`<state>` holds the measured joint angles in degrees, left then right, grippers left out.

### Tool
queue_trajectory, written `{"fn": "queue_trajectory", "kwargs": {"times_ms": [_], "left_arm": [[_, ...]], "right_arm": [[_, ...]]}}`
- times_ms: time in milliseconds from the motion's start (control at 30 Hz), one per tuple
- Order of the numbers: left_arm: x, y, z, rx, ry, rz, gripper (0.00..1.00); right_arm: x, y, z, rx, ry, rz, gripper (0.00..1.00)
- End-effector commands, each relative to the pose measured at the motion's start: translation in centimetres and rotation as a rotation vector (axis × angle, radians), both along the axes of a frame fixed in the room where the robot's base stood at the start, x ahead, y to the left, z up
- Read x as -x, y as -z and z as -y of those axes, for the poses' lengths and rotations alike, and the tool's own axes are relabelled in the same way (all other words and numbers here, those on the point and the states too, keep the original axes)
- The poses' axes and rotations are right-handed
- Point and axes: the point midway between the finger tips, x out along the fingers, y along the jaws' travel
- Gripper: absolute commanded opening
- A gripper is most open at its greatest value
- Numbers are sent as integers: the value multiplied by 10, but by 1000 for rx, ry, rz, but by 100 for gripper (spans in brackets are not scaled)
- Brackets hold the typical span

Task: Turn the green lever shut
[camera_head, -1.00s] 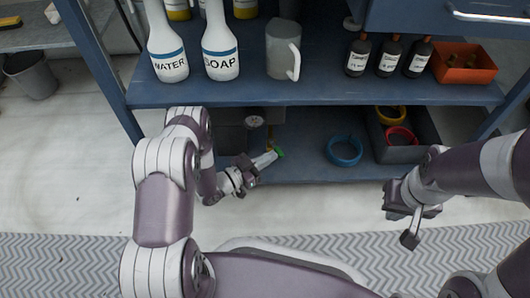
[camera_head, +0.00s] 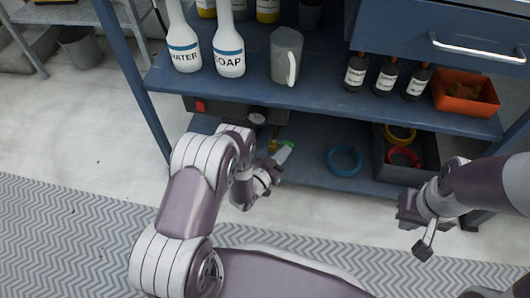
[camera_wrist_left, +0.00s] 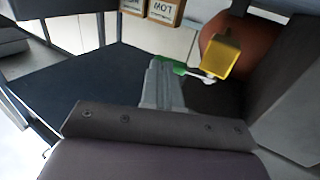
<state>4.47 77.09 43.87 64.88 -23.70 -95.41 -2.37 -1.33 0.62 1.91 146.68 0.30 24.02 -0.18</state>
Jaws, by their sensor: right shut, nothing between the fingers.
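The green lever (camera_head: 288,144) is on the lower shelf, beside a small yellow fitting (camera_head: 275,143). My left gripper (camera_head: 281,155) reaches in with its fingertips at the lever. In the left wrist view the two fingers (camera_wrist_left: 160,80) are close together, and the green lever (camera_wrist_left: 176,68) shows at their tips, running right to a white end. A yellow block (camera_wrist_left: 223,58) is just to its right. Whether the fingers grip the lever or only touch it, I cannot tell. My right gripper (camera_head: 424,248) is shut and empty, in front of the shelf at right.
A dark box with a red switch (camera_head: 201,106) and a gauge (camera_head: 257,116) is left of the lever. A blue ring (camera_head: 344,161) and a dark bin (camera_head: 390,173) with rings are to its right. The upper shelf (camera_head: 315,103) overhangs, with bottles and a jug (camera_head: 286,56).

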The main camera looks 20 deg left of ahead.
Motion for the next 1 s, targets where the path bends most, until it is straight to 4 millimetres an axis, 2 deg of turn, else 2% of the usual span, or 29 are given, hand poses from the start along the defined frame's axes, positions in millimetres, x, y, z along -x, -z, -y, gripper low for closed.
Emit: {"fn": "queue_trajectory", "kwargs": {"times_ms": [400, 1000], "left_arm": [[-10, 0, 8, 1, 3, -1, 0], [-12, 0, 9, 0, 3, 0, 0]], "right_arm": [[0, -2, 0, 0, 0, 0, 0], [0, -2, 0, 0, 0, 0, 0]]}}
